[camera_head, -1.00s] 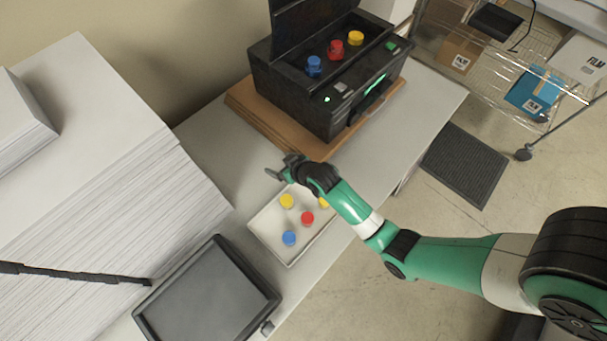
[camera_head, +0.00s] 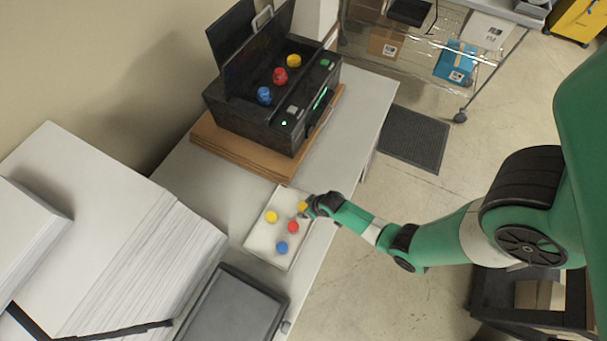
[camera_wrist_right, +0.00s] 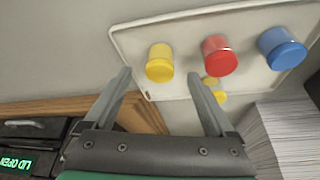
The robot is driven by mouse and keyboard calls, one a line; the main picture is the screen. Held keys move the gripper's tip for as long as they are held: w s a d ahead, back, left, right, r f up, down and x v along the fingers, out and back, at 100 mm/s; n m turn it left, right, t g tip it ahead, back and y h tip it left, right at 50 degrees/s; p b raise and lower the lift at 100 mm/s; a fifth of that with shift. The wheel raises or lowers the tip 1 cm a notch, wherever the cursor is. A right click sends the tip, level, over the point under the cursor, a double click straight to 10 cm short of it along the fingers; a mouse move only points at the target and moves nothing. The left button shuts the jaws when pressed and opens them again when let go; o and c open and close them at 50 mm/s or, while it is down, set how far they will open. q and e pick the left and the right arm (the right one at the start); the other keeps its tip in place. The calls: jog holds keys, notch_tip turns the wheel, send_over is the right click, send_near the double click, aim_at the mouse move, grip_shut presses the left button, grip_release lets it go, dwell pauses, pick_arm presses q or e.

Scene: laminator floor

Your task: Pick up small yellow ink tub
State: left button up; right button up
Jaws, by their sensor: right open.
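A shallow white tray (camera_head: 258,243) on the table holds two yellow tubs, a red tub (camera_head: 293,227) and a blue tub (camera_head: 282,247). One yellow tub (camera_head: 271,216) stands on the tray's left side. The other yellow tub (camera_head: 302,205) is at the right edge, partly hidden by my right gripper (camera_head: 307,207). In the wrist view, a yellow tub (camera_wrist_right: 160,62) lies ahead, between the lines of my open, empty fingers (camera_wrist_right: 158,80). A smaller-looking yellow tub (camera_wrist_right: 220,97) is partly covered by the right-hand finger. My left gripper is out of view.
A black machine (camera_head: 246,116) with a raised lid stands on a brown board (camera_head: 240,152) behind the tray, holding blue, red and yellow tubs. Paper stacks (camera_head: 110,220) stand left. A dark flat panel (camera_head: 232,312) lies in front of the tray.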

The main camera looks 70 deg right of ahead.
aim_at(303, 209)
jog(key=b+x, duration=0.1)
jog(key=x, duration=0.3)
jog(key=shift+w+f+b, duration=0.1)
jog(key=shift+f+b, duration=0.2)
jog(key=shift+b, duration=0.1)
jog(key=shift+r, duration=0.1)
grip_shut()
jog(key=shift+r, duration=0.1)
